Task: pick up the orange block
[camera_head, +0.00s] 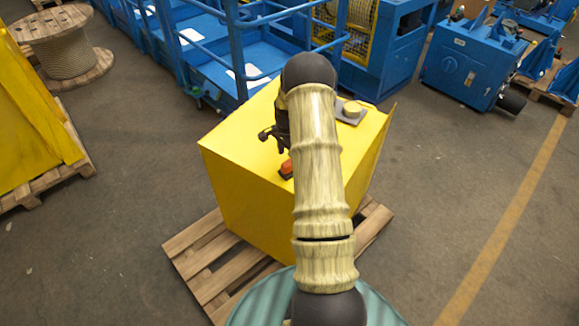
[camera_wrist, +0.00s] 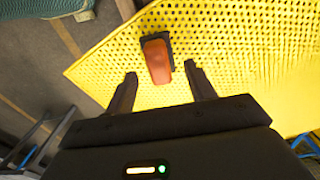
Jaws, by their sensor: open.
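The orange block (camera_head: 286,168) sits on top of the yellow box (camera_head: 235,150), partly hidden by my arm in the head view. In the wrist view the orange block (camera_wrist: 156,60) lies on the yellow perforated surface (camera_wrist: 230,45), with a dark part along its edge. My gripper (camera_wrist: 163,80) is open in the wrist view, its two dark fingers on either side of the block's near end, empty. How far the fingertips are above the surface is hard to tell. In the head view my gripper (camera_head: 268,136) is a small dark shape above the box, just beyond the block.
A grey plate with a round yellow piece (camera_head: 352,110) lies on the box at the right, beside my arm. The box stands on a wooden pallet (camera_head: 200,262). Blue railings and machines (camera_head: 245,60) stand behind. Open floor (camera_head: 440,170) lies to the right.

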